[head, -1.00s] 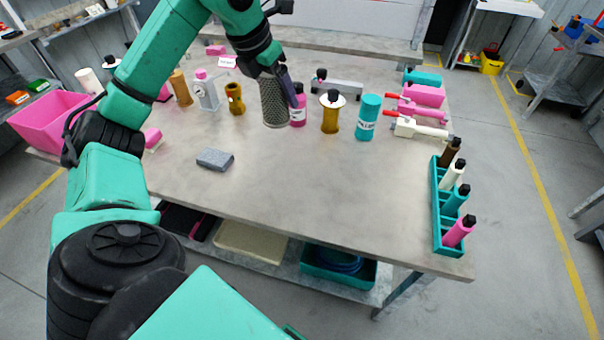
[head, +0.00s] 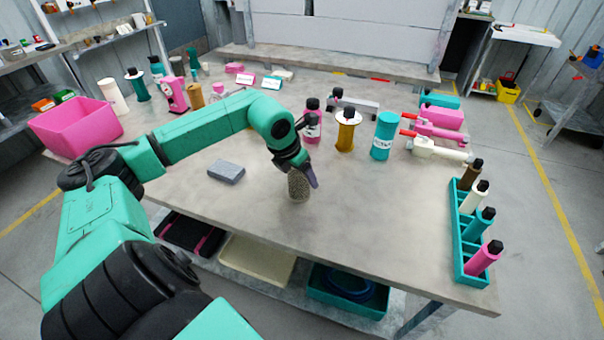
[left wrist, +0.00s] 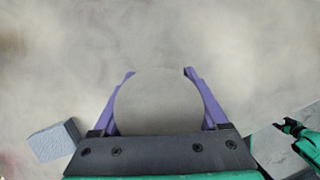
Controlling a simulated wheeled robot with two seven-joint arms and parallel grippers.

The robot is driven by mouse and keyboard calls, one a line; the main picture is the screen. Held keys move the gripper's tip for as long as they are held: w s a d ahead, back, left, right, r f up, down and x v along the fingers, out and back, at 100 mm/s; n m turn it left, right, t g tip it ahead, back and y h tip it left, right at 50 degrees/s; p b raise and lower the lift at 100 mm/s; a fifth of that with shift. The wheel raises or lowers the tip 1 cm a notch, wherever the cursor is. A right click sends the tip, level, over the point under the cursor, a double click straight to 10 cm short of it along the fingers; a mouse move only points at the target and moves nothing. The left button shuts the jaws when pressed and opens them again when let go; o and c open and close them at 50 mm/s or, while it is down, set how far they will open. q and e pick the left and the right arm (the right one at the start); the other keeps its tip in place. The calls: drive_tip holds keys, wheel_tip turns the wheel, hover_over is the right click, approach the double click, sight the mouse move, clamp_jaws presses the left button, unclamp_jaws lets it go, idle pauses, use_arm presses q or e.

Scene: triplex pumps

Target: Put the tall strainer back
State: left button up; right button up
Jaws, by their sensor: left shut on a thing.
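The tall strainer (head: 298,186) is a grey-brown mesh cylinder near the middle of the table (head: 345,240). My left gripper (head: 312,178) is shut on it and holds it upright. In the left wrist view the strainer's round flat end (left wrist: 158,101) fills the space between the purple fingers of my left gripper (left wrist: 158,95). I cannot tell whether its bottom touches the tabletop.
A grey sponge-like block (head: 226,171) lies to the left. Behind stand a pink bottle (head: 313,125), an amber bottle (head: 347,132) and a teal canister (head: 383,137). A teal rack (head: 468,230) of several bottles lines the right edge. The front middle is clear.

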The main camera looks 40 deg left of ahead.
use_arm(q)
drive_tip(key=shift+f, duration=0.15)
drive_tip(key=o, duration=1.5)
drive_tip(key=shift+r, duration=0.35)
drive_tip(key=shift+s+a+r, duration=0.15)
drive_tip(key=shift+s+r, duration=0.05)
drive_tip(key=shift+r, duration=0.05)
drive_tip(key=b+v, duration=0.4)
drive_tip(key=v, duration=0.7)
drive_tip(key=shift+r+b, duration=0.15)
drive_tip(key=shift+b, duration=0.2)
